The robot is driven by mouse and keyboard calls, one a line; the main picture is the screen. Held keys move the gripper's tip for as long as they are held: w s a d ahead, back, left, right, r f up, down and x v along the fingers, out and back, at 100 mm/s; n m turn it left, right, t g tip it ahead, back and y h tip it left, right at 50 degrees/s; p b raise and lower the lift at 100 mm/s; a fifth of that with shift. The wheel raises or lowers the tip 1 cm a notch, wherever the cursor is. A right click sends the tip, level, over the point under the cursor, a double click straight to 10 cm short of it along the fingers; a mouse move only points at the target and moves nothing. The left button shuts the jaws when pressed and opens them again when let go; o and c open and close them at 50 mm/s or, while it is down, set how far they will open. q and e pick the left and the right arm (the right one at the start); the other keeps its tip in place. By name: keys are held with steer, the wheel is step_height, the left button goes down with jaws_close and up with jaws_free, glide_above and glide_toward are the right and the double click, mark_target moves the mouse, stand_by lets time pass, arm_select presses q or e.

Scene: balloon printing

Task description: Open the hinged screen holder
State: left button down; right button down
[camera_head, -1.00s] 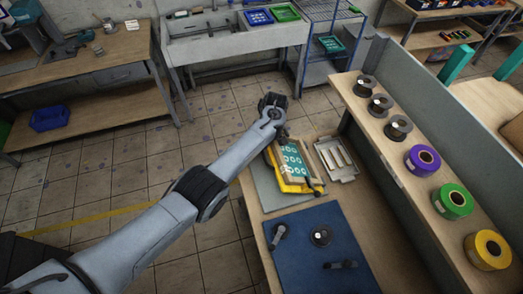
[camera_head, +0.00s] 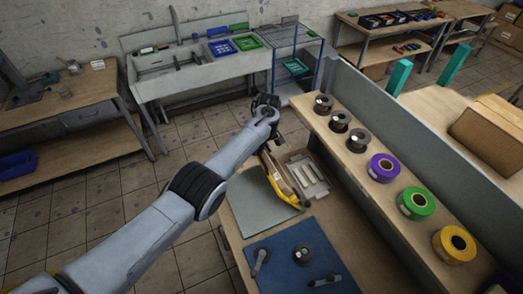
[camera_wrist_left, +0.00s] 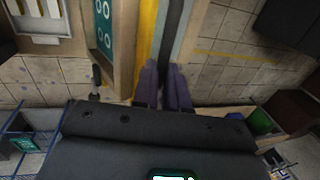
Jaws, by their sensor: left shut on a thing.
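The hinged screen holder has a yellow frame (camera_head: 281,182). In the head view the frame stands steeply raised, almost edge-on, above a flat grey-green base (camera_head: 257,207). The wrist view shows part of its teal screen with white rings (camera_wrist_left: 103,22) and the yellow frame side (camera_wrist_left: 147,35). My left gripper (camera_wrist_left: 163,76) is shut on the frame's edge. In the head view my left wrist and arm hide the fingertips and the frame's far end. My right gripper is not in view.
A pale slotted tray (camera_head: 309,178) lies right of the holder. A blue mat (camera_head: 284,264) in front carries a dark round part (camera_head: 303,254) and small tools. A shelf (camera_head: 345,146) with several spools runs along the right. Open floor lies to the left.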

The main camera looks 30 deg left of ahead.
arm_select(q)
steer(key=shift+d+f, duration=0.25)
steer(key=shift+d, duration=0.1)
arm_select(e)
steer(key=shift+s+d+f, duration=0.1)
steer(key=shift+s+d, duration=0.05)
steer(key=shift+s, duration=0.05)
arm_select(q)
steer(key=c, duration=1.6)
jaws_free()
steer(key=o, duration=0.4)
steer(key=shift+w+d+r, duration=0.1)
steer(key=shift+w+d, duration=0.2)
steer(key=shift+d, duration=0.15)
steer(key=shift+o, duration=0.2)
steer(key=shift+a+r, duration=0.1)
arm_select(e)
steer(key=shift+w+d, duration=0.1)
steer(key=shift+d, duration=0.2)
arm_select(q)
steer(key=shift+a+r, duration=0.1)
steer(key=shift+a, duration=0.05)
